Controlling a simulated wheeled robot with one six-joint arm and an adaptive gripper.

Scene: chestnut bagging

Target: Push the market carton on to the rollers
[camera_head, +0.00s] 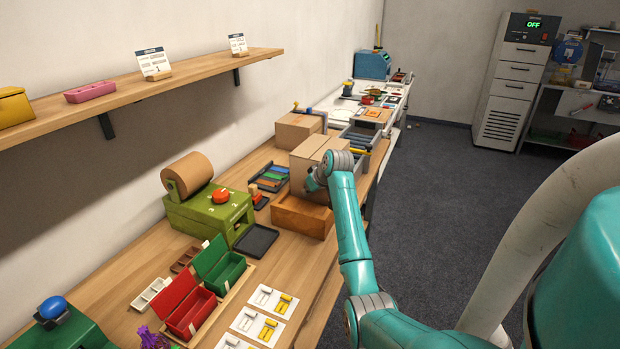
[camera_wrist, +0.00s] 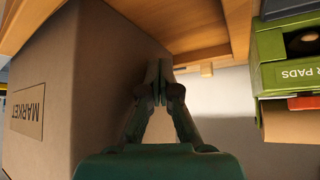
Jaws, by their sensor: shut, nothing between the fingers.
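The market carton (camera_head: 318,152) is a closed brown box standing upright at the wooden stand in the middle of the bench. In the wrist view the carton (camera_wrist: 85,95) fills the left side, its MARKET label upside down. My gripper (camera_head: 312,184) is at the carton's near side, low down. In the wrist view my gripper's fingertips (camera_wrist: 158,80) are together with nothing between them, close beside the carton's face; I cannot tell whether they touch it. Grey-framed rollers (camera_head: 362,136) lie just beyond the carton, partly hidden by it.
A wooden stand (camera_head: 301,217) is in front of the carton. Another brown box (camera_head: 296,128) stands behind-left, by the wall. Open floor (camera_head: 440,190) lies right of the bench.

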